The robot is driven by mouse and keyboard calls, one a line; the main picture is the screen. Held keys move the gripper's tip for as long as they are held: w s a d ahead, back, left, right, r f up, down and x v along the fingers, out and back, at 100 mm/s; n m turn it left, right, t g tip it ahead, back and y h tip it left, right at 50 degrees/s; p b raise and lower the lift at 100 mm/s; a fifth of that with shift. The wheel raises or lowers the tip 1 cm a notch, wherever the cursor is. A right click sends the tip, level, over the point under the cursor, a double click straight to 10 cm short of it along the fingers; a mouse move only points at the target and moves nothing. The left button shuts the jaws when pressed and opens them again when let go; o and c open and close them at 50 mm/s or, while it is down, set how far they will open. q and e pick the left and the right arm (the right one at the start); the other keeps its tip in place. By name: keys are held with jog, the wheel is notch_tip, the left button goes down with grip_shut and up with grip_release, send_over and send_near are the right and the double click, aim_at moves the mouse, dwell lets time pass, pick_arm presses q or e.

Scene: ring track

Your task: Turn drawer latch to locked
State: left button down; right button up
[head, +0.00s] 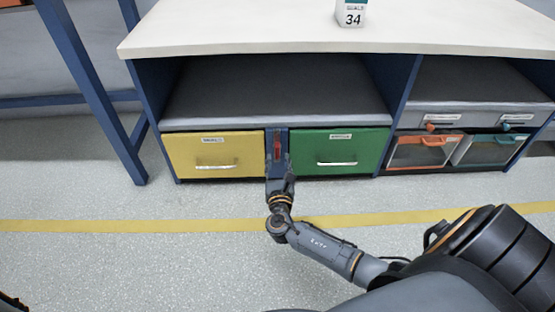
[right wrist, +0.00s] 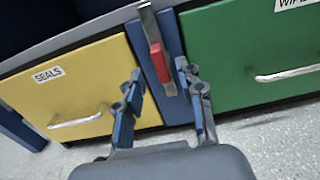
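The drawer latch (head: 277,147) is a narrow bar with a red grip, mounted on the blue post between the yellow drawer (head: 238,166) and the green drawer (head: 355,160). In the head view it stands about upright, along the post. In the right wrist view the latch (right wrist: 160,62) shows its red grip and metal bar in front of the fingers. My right gripper (head: 278,165) is open and empty, just below and in front of the latch. Its fingers (right wrist: 159,82) are to either side of the latch's lower end, with no clear contact. My left gripper is not in view.
Both drawers look shut, and each has a metal handle. Orange-handled and teal-handled bins (head: 425,150) sit at the right. A white bench top (head: 300,35) is above, and a blue frame leg (head: 95,95) stands at left. The floor in front is clear.

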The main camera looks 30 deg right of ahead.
aim_at(277, 153)
jog(key=shift+b+x, duration=0.55)
jog(key=shift+x, duration=1.25)
grip_shut()
